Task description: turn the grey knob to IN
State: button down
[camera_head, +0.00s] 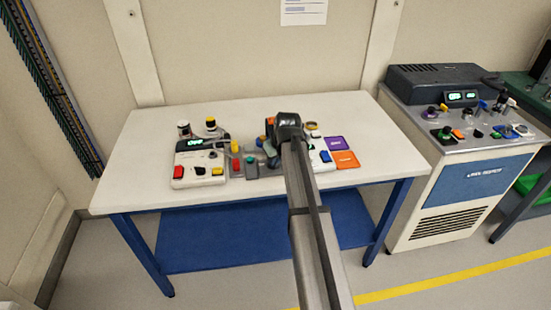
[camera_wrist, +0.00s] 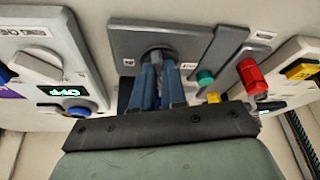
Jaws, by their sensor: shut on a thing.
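The grey knob (camera_wrist: 157,56) sits on a dark grey panel (camera_wrist: 190,38) in the wrist view. My gripper (camera_wrist: 160,80) has its blue fingers closed around the knob, and they cover much of it. A small label shows on each side of the knob, too small to read surely. In the head view, my gripper (camera_head: 272,150) is over the grey panel (camera_head: 250,171) on the white table (camera_head: 130,170), and my arm hides the knob there.
A green button (camera_wrist: 205,78) and a red knob (camera_wrist: 252,74) are close beside the fingers. White control boxes flank the panel, one with a lit display (camera_wrist: 62,92). Purple (camera_head: 334,143) and orange (camera_head: 346,159) pads lie on the table. A cabinet (camera_head: 460,180) stands right.

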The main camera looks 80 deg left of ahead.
jog(key=m, duration=0.1)
jog(key=m+t, duration=0.1)
jog(key=m, duration=0.2)
jog(key=shift+s+m+t, duration=0.25)
jog(key=shift+m+t, duration=0.05)
jog(key=shift+t, duration=0.1)
jog(key=m+t, duration=0.1)
jog(key=m, duration=0.3)
jog(key=shift+s+a+t, duration=0.1)
jog(key=shift+s+t, duration=0.1)
jog(key=shift+t, duration=0.2)
jog(key=m, duration=0.2)
jog(key=m+t+h, duration=0.1)
jog(key=m, duration=0.2)
jog(key=shift+s+a, duration=0.1)
jog(key=shift+a, duration=0.1)
jog(key=m+t+h, duration=0.1)
jog(key=m+h, duration=0.1)
jog(key=m, duration=0.2)
jog(key=shift+a+m, duration=0.1)
jog(key=shift+m, duration=0.3)
jog(key=c, duration=1.2)
grip_release()
jog(key=shift+s+r, duration=0.1)
